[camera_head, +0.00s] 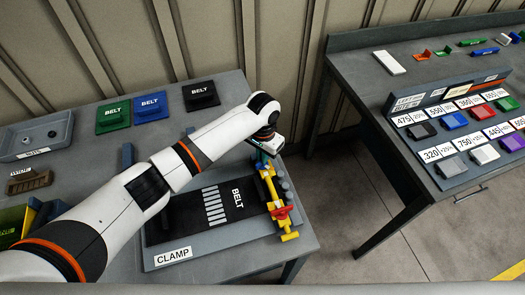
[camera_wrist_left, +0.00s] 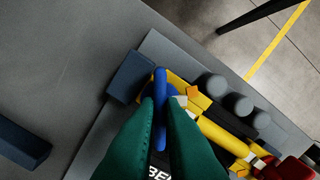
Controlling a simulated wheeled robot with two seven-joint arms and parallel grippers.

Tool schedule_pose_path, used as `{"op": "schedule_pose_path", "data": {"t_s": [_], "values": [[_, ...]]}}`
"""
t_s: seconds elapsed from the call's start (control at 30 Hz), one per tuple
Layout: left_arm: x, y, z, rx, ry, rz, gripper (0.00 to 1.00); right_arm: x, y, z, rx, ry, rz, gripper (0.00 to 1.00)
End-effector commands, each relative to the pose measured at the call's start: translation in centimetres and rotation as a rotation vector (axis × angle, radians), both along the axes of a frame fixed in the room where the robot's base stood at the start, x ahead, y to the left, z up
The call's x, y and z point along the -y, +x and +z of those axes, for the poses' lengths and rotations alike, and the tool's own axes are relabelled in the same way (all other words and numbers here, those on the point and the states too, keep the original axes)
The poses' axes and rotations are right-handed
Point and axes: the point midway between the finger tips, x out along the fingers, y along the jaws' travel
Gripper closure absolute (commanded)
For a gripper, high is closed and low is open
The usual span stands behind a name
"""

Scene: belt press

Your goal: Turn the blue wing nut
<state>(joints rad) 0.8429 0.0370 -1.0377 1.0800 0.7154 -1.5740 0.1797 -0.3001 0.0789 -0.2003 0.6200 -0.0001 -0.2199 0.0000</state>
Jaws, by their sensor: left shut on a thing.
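The blue wing nut (camera_wrist_left: 160,108) is in the middle of the left wrist view, at the upper end of the yellow clamp bar (camera_wrist_left: 222,135). My left gripper (camera_wrist_left: 160,115) has its two green fingers on either side of the wing nut and is shut on it. In the head view my left gripper (camera_head: 264,155) is at the far end of the yellow clamp bar (camera_head: 268,188), and the wing nut is hidden there. A red wing nut (camera_head: 282,212) sits at the near end of the bar. My right gripper is in neither view.
The black belt (camera_head: 238,198) lies on the press plate, behind the CLAMP label (camera_head: 173,255). Green (camera_head: 113,115), blue (camera_head: 151,106) and black (camera_head: 201,94) belt pads lie at the back. A second table (camera_head: 355,82) with coloured blocks stands to the right, across a floor gap.

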Motion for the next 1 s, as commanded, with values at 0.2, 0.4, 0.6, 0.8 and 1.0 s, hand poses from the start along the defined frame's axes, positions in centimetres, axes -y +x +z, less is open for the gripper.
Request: {"op": "schedule_pose_path", "data": {"t_s": [0.2, 0.4, 0.6, 0.8, 1.0], "values": [[0.0, 0.0, 0.1, 0.000, 0.000, -0.203, 1.00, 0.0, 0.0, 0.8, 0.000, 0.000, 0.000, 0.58], [0.0, 0.0, 0.1, 0.001, -0.001, -0.368, 1.00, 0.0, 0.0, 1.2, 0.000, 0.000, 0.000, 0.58], [0.0, 0.0, 0.1, 0.000, -0.002, -0.492, 1.00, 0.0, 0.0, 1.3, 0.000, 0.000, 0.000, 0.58], [0.0, 0.0, 0.1, 0.001, -0.001, -0.566, 1.00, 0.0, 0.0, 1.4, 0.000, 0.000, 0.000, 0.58], [0.0, 0.0, 0.0, 0.001, -0.002, -0.599, 1.00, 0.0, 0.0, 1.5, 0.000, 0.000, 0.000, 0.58]]}}
